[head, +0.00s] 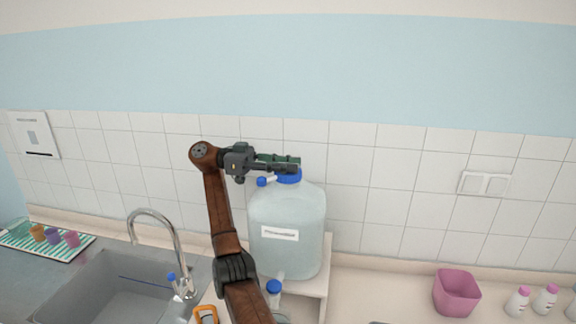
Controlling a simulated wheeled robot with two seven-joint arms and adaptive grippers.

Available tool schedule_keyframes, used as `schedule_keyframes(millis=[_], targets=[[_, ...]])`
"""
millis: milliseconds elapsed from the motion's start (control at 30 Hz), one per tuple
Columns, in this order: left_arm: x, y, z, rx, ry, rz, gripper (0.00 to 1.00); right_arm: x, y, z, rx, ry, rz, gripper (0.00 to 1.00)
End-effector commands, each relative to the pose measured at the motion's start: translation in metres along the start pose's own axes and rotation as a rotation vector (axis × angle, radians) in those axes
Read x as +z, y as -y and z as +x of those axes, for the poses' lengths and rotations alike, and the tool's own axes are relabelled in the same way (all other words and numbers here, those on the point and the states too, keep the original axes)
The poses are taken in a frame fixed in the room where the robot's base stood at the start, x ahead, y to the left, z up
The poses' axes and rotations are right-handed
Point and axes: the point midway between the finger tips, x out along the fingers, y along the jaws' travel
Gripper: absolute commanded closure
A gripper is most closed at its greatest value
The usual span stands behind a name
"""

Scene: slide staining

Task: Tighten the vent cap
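A large translucent carboy (287,215) with a white label stands on a pale stand against the tiled wall. A wide blue cap (289,178) sits on its top. A smaller blue cap (262,182) sits on a short white spout at the left of the neck. I cannot tell for sure which one is the vent cap. My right gripper (285,164) points right, its dark and green fingers level at the wide cap's top. They hide part of that cap, and contact or grip cannot be told. My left gripper is out of view.
A metal faucet (160,235) and sink (105,290) are at the left. A blue-topped fitting (274,287) is below the carboy. A pink bin (457,293) and small pink-capped bottles (518,301) stand at the right. A striped mat (75,252) holds several cups.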

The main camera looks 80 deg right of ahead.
Motion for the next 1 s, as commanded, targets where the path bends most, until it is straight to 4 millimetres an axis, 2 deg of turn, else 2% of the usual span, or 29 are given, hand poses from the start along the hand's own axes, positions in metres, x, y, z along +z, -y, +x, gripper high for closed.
schedule_keyframes(millis=[100, 467, 867, 1000], targets=[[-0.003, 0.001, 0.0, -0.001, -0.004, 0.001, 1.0, 0.0, 0.0, -0.001, -0.001, -0.001, 0.0, 0.7], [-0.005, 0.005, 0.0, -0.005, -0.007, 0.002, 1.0, 0.001, 0.001, -0.005, -0.001, 0.001, -0.003, 0.7], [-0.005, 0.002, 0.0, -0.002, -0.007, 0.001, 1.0, 0.001, 0.001, -0.052, -0.008, 0.004, -0.008, 0.7], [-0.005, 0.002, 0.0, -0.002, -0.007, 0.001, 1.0, 0.002, 0.001, -0.055, 0.01, 0.008, -0.005, 0.7]])
